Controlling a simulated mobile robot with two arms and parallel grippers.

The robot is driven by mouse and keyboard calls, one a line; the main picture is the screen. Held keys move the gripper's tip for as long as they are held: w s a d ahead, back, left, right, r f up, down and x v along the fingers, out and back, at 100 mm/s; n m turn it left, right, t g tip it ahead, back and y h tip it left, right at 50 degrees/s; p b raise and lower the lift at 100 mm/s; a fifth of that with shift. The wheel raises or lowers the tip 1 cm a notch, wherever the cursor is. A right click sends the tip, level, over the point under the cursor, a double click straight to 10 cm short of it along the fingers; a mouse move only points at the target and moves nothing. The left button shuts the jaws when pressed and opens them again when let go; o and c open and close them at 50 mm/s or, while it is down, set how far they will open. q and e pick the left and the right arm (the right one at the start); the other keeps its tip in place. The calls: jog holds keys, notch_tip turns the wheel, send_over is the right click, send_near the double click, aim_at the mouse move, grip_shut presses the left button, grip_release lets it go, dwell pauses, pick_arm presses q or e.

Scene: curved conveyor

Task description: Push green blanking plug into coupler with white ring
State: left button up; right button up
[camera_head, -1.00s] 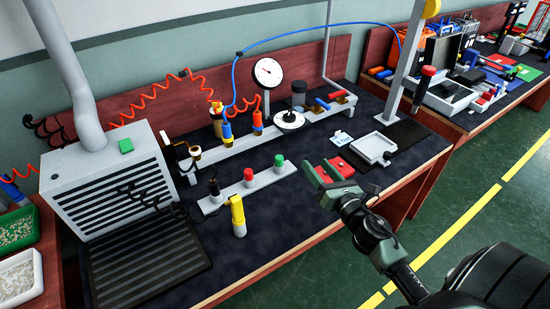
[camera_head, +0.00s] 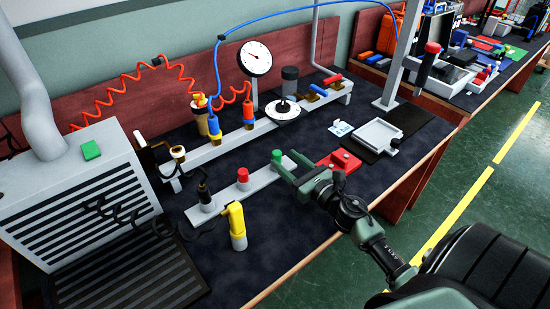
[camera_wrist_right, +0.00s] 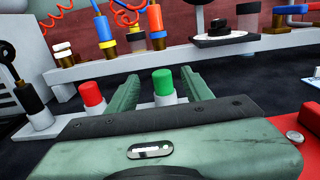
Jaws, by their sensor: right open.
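The green blanking plug (camera_head: 277,156) stands upright in the light grey holder strip (camera_head: 222,197). My right gripper (camera_head: 284,164) is open, with its fingertips close to the plug. In the right wrist view the green plug (camera_wrist_right: 162,80) shows between the two green fingers, with a gap on each side. The coupler with the white ring (camera_head: 178,152) sits at the left end of the raised grey rail (camera_head: 228,145); its white ring also shows in the right wrist view (camera_wrist_right: 62,48). My left gripper is out of view.
A red plug (camera_head: 242,174) and a black-tipped part (camera_head: 203,190) share the strip. A yellow-topped part (camera_head: 237,222) stands in front. Blue (camera_head: 213,124) and orange (camera_head: 248,112) connectors with hoses sit along the rail. A red block (camera_head: 338,162) lies beside my gripper.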

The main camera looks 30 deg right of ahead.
aim_at(280, 157)
jog(key=w, duration=0.5)
jog(key=shift+w+a+f+p, duration=0.15)
jog(key=shift+w+f+p, duration=0.2)
jog(key=shift+p, duration=0.05)
grip_shut()
